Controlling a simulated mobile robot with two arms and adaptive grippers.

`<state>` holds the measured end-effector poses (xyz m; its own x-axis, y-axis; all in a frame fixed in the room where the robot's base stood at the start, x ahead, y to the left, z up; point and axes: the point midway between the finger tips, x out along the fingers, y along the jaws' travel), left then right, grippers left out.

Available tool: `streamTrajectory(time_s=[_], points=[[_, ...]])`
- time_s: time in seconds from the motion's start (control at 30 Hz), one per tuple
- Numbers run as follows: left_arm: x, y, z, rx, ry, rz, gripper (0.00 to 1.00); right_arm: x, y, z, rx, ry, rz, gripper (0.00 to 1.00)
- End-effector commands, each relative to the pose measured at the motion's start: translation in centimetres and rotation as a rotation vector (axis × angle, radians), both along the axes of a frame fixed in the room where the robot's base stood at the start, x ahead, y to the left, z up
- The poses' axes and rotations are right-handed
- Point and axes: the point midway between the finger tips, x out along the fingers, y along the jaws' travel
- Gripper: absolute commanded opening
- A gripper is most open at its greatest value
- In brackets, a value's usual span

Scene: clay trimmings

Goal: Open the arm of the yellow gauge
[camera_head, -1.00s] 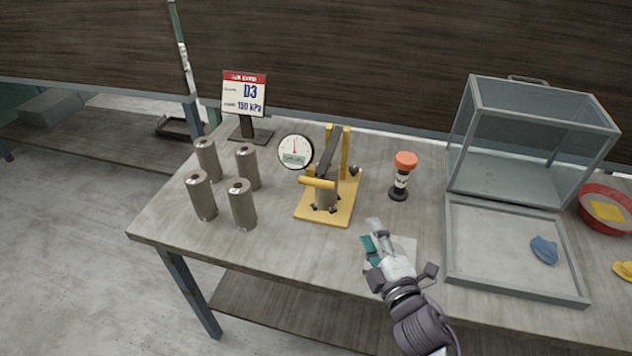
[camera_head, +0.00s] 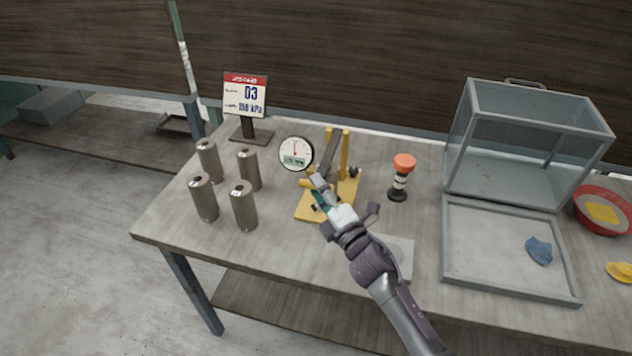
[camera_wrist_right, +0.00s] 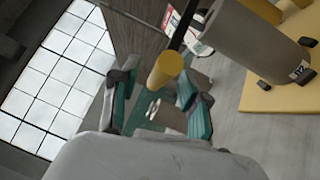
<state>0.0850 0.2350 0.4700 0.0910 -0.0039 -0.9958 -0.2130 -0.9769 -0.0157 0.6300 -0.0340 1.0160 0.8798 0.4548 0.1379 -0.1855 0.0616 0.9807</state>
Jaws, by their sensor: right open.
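The yellow gauge (camera_head: 344,190) stands on the table with its yellow base, two uprights and a round white dial (camera_head: 295,153). Its dark arm (camera_head: 326,158) slants down toward the front, ending in a yellow handle (camera_head: 305,183). My right gripper (camera_head: 318,190) is at the handle and hides part of it and the cylinder in the gauge. In the right wrist view, the round handle end (camera_wrist_right: 166,68) shows between the open fingers (camera_wrist_right: 155,100); I cannot tell whether they touch it. The grey cylinder (camera_wrist_right: 255,45) on the yellow base shows at the right. My left gripper is not in view.
Several metal cylinders (camera_head: 243,205) stand left of the gauge. A sign (camera_head: 245,95) reading D3 stands behind them. An orange-topped post (camera_head: 401,175) stands right of the gauge. A clear lidded box (camera_head: 465,270) lies open farther right, near a red bowl (camera_head: 583,215). A pale square plate (camera_head: 400,258) lies in front.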

Motion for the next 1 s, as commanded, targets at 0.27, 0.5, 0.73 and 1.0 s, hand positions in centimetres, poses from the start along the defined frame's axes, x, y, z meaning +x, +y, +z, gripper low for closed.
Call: streamTrajectory(time_s=[0.27,0.5,0.73,1.0], points=[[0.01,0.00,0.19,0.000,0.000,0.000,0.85,1.39,0.74,0.20,0.000,0.000,0.001,0.45],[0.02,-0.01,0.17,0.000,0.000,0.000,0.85,1.39,0.73,0.19,0.000,0.000,0.000,0.40],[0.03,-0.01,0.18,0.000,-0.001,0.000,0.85,1.38,0.72,0.20,0.000,0.000,0.000,0.02],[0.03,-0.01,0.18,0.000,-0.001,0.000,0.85,1.38,0.72,0.22,0.000,-0.001,0.000,0.00]])
